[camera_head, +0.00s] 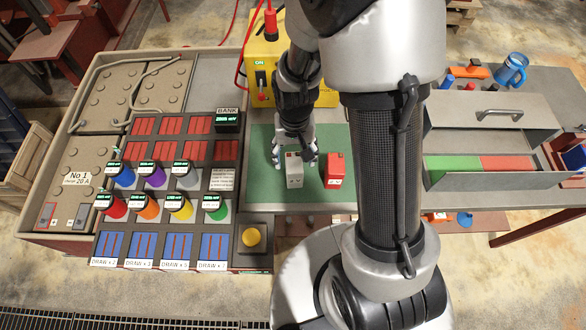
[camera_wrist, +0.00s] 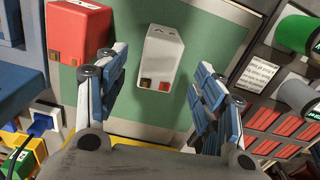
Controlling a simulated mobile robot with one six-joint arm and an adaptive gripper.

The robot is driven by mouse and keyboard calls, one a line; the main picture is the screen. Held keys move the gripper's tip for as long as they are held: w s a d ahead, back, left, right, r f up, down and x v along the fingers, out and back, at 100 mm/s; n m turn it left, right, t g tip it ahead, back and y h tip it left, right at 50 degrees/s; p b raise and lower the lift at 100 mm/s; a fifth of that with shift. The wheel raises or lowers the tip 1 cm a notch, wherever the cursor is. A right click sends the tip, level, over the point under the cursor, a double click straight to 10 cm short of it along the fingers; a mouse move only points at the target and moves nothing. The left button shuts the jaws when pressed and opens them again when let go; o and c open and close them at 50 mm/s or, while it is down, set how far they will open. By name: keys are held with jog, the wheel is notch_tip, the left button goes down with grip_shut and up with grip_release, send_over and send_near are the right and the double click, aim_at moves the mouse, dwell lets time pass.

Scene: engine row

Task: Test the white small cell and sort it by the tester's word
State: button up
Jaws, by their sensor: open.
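The white small cell (camera_head: 294,170) stands on the green mat (camera_head: 262,190). In the wrist view the white cell (camera_wrist: 161,55) shows its grey-white body with a red and a dark terminal at the near end. My gripper (camera_head: 296,158) is just above and behind the cell, fingers pointing down. In the wrist view my open gripper (camera_wrist: 160,85) has its blue-padded fingers on both sides of the cell with gaps. The tester appears to be the yellow box (camera_head: 262,62) behind the mat, with a small green lit display; its word is too small to read surely.
A red cell (camera_head: 334,168) stands close right of the white one. A grey tray with green (camera_head: 453,163) and red (camera_head: 507,163) areas lies right, past my arm. The mat's front is clear.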

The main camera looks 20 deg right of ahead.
aim_at(294, 169)
jog(key=f, duration=0.3)
jog(key=f+b, duration=0.1)
jog(key=f, duration=0.1)
jog(key=f+b, duration=0.1)
jog(key=f, duration=0.2)
jog(key=shift+w+f, duration=0.25)
jog(key=shift+f, duration=0.05)
jog(key=shift+c, duration=0.3)
grip_shut()
dwell(0.4)
